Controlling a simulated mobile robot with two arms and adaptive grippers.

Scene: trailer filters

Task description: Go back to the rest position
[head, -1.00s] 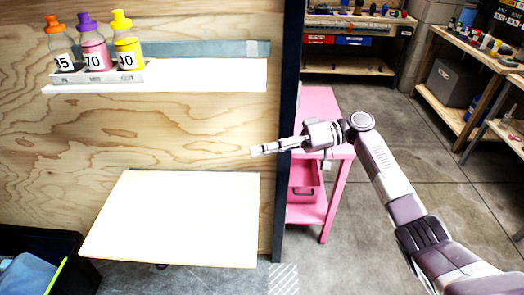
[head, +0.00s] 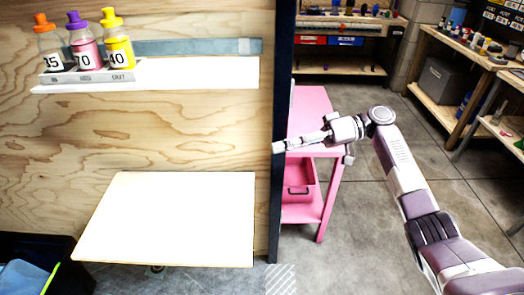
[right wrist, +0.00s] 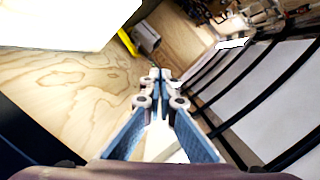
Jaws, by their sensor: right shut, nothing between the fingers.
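My right gripper (head: 279,146) is shut and empty in the head view. It points left, in front of the dark post at the edge of the plywood wall. In the right wrist view its fingers (right wrist: 155,76) meet at the tips with nothing between them. My right arm reaches in from the lower right of the head view. My left gripper is not in view.
Several bottles stand in a grey holder (head: 92,74) on the white upper shelf (head: 200,75). A white lower board (head: 170,220) juts from the plywood wall. A pink cart (head: 315,105) stands behind my right gripper. Bare concrete floor (head: 380,245) lies to the right.

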